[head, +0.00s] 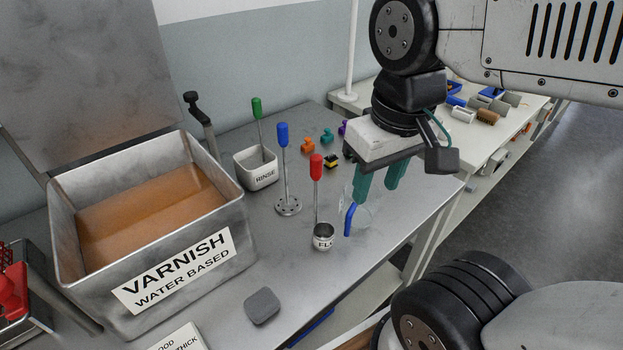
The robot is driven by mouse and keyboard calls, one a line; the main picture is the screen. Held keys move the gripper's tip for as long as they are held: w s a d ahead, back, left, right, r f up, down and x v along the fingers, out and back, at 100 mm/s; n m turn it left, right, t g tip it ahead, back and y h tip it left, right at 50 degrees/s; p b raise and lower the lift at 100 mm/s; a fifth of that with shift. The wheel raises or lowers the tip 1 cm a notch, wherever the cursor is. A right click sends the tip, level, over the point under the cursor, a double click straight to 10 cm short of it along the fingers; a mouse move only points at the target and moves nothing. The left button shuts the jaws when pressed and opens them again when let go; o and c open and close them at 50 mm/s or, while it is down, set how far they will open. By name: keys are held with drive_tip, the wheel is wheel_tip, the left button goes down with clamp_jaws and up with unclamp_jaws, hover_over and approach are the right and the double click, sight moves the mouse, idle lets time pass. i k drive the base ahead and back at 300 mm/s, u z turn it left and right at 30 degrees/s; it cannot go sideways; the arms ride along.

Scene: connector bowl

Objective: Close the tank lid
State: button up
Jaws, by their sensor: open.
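The varnish tank (185,262) is an open metal box at the left, labelled "VARNISH WATER BASED", with brown liquid (150,215) inside. Its grey metal lid (80,70) stands raised at the tank's back edge, leaning up and back. The lid's top runs out of the picture. My gripper (379,180) points down over the right part of the metal table, well to the right of the tank and lid. Its two green fingers are apart with nothing seen between them.
A rinse cup (256,168) with a green-handled tool, a blue-handled tool (283,150), a red-handled tool (316,175) in a small cup, and a clear vessel (362,212) stand between tank and gripper. A grey block (262,306) lies in front.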

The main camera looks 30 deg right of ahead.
sight(79, 79)
drive_tip(key=k, duration=1.25)
drive_tip(key=u, duration=0.7)
drive_tip(key=i, duration=1.4)
drive_tip(key=z, duration=0.35)
